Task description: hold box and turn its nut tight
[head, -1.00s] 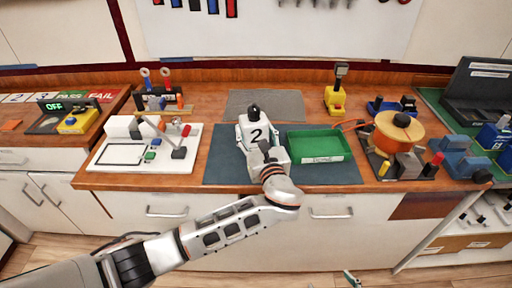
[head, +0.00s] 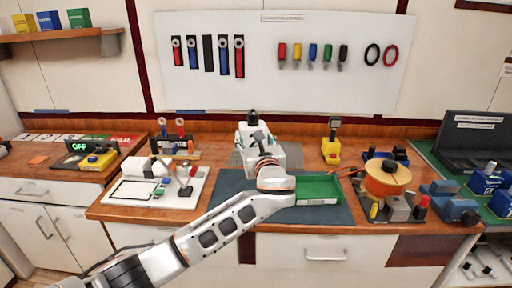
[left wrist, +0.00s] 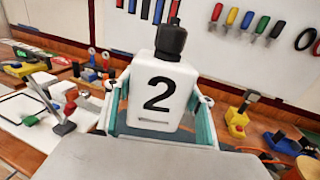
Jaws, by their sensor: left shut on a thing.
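A white box (left wrist: 160,85) marked with a black 2 carries a black ribbed nut (left wrist: 171,40) on its top. In the left wrist view my left gripper (left wrist: 160,118) is shut on the box, with a teal-lined finger against each side. The box (head: 244,129) and its nut (head: 252,118) also show in the head view, in front of the grey mat's area. The box is upright and appears raised off the worktop. My left gripper (head: 262,146) partly hides its front there. My right gripper is not in view.
A green tray (head: 320,187) sits on the dark blue mat (head: 334,214). A white board fixture (head: 140,190) stands left, a yellow stand (head: 331,150) behind right, and an orange reel (head: 388,178) further right. A tool panel (head: 270,85) hangs on the wall.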

